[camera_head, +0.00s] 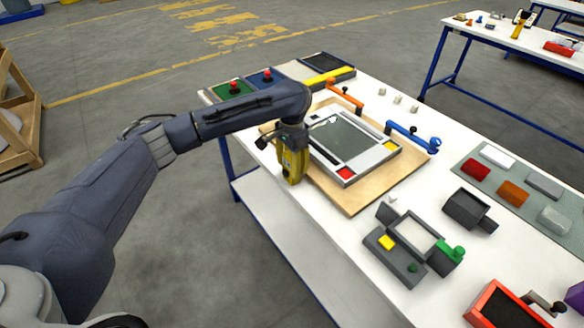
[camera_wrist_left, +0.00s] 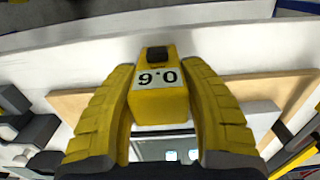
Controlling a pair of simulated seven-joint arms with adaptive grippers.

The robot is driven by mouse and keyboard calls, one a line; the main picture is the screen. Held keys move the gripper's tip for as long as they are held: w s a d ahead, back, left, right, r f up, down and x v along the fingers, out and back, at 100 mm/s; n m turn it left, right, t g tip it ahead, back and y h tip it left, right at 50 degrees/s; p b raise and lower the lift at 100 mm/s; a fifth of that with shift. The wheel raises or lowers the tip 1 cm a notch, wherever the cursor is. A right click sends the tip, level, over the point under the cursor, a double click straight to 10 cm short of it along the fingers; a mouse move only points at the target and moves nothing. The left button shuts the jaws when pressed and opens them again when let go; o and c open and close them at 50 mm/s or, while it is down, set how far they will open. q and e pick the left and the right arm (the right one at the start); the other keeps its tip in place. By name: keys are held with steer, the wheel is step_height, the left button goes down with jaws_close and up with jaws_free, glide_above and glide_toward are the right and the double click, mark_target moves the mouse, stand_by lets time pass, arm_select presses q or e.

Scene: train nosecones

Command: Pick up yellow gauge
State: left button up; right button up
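The yellow gauge (camera_wrist_left: 160,101) is a small block with a dark square on its end and a white label reading like 0.6 or 9.0. In the left wrist view it sits between the two yellow fingers of my left gripper (camera_wrist_left: 160,75), which press close against both its sides. In the head view my left gripper (camera_head: 291,172) points down at the near edge of the white table, beside the wooden board. The gauge blends with the yellow fingers there and cannot be told apart. My right gripper is out of view.
A grey framed panel (camera_head: 352,146) lies on the wooden board (camera_head: 352,204), right beside my left gripper. Orange (camera_head: 345,96) and blue (camera_head: 412,137) clamps stand at the board. A grey fixture (camera_head: 394,262) with green and yellow parts is nearer. Coloured blocks lie on a grey mat (camera_head: 500,208).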

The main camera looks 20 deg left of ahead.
arm_select(q)
steer(key=c, duration=0.7)
step_height(320, 180, up, 19)
steer(key=shift+f, duration=6.8)
steer(key=shift+f, duration=0.15)
steer(key=shift+f, duration=2.25)
steer(key=shift+f, duration=0.25)
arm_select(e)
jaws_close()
